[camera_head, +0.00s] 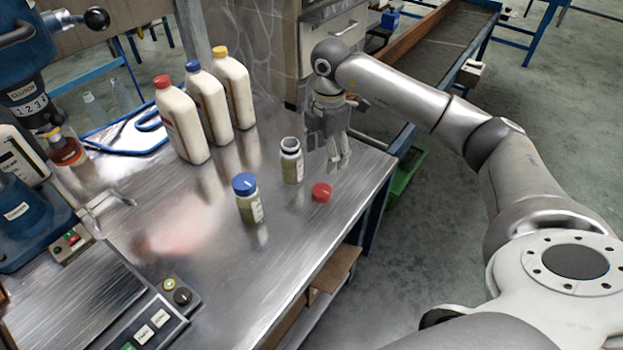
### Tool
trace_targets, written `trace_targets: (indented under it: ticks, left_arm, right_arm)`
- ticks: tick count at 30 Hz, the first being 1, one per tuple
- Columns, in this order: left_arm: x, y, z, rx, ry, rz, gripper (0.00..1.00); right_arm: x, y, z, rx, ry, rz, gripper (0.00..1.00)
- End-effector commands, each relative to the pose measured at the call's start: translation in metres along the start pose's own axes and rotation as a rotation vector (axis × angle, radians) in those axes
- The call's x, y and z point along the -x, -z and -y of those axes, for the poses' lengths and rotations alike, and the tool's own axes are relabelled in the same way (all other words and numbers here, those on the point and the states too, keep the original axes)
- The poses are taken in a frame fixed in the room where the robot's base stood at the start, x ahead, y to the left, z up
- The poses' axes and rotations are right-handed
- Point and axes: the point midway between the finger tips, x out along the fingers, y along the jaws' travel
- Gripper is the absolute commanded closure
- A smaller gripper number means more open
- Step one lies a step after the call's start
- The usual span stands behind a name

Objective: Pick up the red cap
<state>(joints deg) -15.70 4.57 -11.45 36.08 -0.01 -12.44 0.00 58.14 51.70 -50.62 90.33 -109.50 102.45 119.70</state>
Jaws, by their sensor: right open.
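The red cap (321,192) lies on the metal table near its right edge. Just behind and left of it stands an open small bottle (291,161) with a dark rim and no cap on it. My right gripper (338,163) points down behind the red cap and slightly to its right, beside the open bottle. It is open, with nothing seen between its fingers, and apart from the cap in the picture. Its exact height over the table is hard to tell. My left gripper is not in view.
A small bottle with a blue cap (247,199) stands left of the red cap. Tall white bottles with red (181,120), blue (208,98) and yellow (234,88) caps stand behind. Machines fill the left side. The table (240,285) is clear in front.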

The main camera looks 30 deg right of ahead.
Motion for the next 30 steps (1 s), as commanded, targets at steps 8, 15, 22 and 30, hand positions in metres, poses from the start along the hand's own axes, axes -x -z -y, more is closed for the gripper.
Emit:
trace_targets:
  ticks: [8,15,22,30]
  left_arm:
    - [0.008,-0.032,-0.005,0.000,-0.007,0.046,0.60]
    - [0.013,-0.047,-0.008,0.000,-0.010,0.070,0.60]
    - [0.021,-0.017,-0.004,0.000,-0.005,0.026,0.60]
    - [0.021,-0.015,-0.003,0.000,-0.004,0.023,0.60]
  right_arm:
    - [-0.041,-0.001,0.002,-0.004,0.008,0.006,0.33]
    - [-0.060,0.002,0.003,-0.001,0.007,0.004,0.33]
    - [-0.094,0.008,0.006,-0.001,0.007,0.003,0.33]
    - [-0.106,0.007,0.006,0.000,0.004,0.003,0.33]
